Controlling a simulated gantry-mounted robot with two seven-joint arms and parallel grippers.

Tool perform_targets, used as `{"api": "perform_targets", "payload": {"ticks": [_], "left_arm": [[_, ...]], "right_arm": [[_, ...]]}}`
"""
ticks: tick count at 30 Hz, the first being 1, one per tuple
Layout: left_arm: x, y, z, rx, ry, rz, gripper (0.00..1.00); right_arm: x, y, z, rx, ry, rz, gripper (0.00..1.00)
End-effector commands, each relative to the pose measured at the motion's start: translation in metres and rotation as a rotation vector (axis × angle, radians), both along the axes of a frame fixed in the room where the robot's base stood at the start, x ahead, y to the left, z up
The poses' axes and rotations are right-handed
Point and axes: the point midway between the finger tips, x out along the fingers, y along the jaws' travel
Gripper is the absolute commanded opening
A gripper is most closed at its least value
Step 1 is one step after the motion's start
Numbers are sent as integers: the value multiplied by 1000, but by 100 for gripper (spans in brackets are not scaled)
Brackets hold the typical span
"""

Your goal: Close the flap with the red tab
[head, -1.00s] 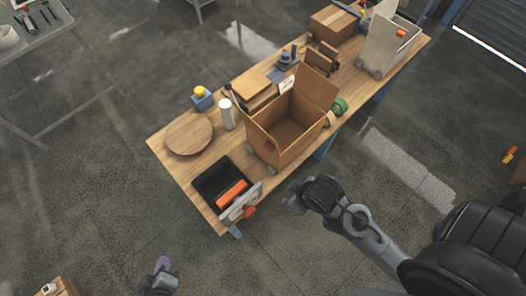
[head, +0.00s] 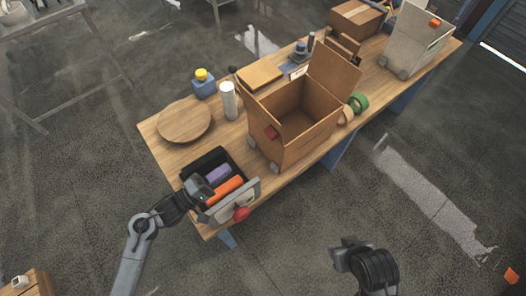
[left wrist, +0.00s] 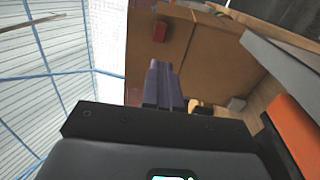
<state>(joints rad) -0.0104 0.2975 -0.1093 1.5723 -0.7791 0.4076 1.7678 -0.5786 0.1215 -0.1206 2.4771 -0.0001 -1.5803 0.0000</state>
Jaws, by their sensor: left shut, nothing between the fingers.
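The brown cardboard box (head: 300,140) stands open on the wooden table. A red tab (head: 270,132) is on a brown panel at the box's left side, which seems to hang down outside; it also shows in the left wrist view (left wrist: 160,31). Another flap (head: 335,68) stands up at the box's far right. My left gripper (head: 219,174) is over the black tray, left of the box and apart from the red tab. Its purple fingers (left wrist: 163,85) are shut and empty, pointing toward the panel. My right gripper (head: 350,246) is off the table's front edge; its fingers are unclear.
The black tray (head: 190,165) holds an orange object (head: 222,188), with a grey panel bearing a red knob (head: 240,213) in front. A white cylinder (head: 228,100), round board (head: 184,122) and blue-yellow container (head: 203,82) stand behind. Tape rolls (head: 357,103) lie right of the box.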

Motion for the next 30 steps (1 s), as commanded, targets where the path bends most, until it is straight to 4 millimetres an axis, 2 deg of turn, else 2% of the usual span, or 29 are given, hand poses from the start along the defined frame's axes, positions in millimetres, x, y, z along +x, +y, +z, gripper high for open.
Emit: {"api": "perform_targets", "payload": {"ticks": [8, 21, 30], "left_arm": [[18, -16, 9, 0, -20, 1, 0], [63, -79, 22, 0, -19, 1, 0], [83, -106, 27, 2, -18, 1, 0]], "right_arm": [[1, 1, 0, 4, -7, -2, 43], [0, 1, 5, 5, -2, -3, 43], [0, 0, 8, 2, -2, -2, 43]]}}
